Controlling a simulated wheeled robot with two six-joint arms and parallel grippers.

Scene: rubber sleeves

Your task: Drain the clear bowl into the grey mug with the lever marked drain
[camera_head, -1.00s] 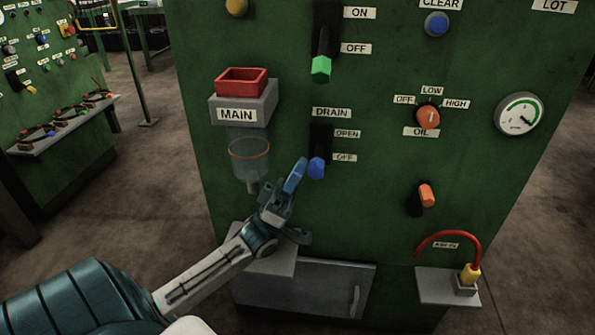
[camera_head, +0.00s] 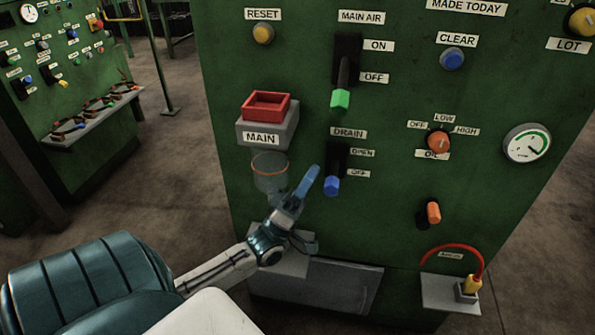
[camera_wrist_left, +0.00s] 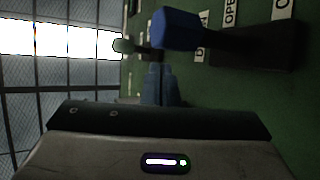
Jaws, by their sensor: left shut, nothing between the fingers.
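The drain lever's blue knob (camera_head: 331,186) sits low in its black slot (camera_head: 337,158), beside the lower label, OFF. The clear bowl (camera_head: 270,172) is fixed to the green panel left of the lever, under the MAIN block. My left gripper (camera_head: 308,182) is shut and empty, just left of the blue knob, with a small gap in the picture. In the left wrist view the blue knob (camera_wrist_left: 177,28) stands beyond the shut fingertips (camera_wrist_left: 156,70). I cannot make out the grey mug; my gripper and wrist cover part of the area below the bowl. My right gripper is out of view.
A green-tipped MAIN AIR lever (camera_head: 341,100) is above the drain lever. A red tray (camera_head: 266,105) tops the MAIN block. A grey ledge (camera_head: 292,262) juts out below my wrist. An orange knob (camera_head: 433,212) and a red cable (camera_head: 452,248) are to the right.

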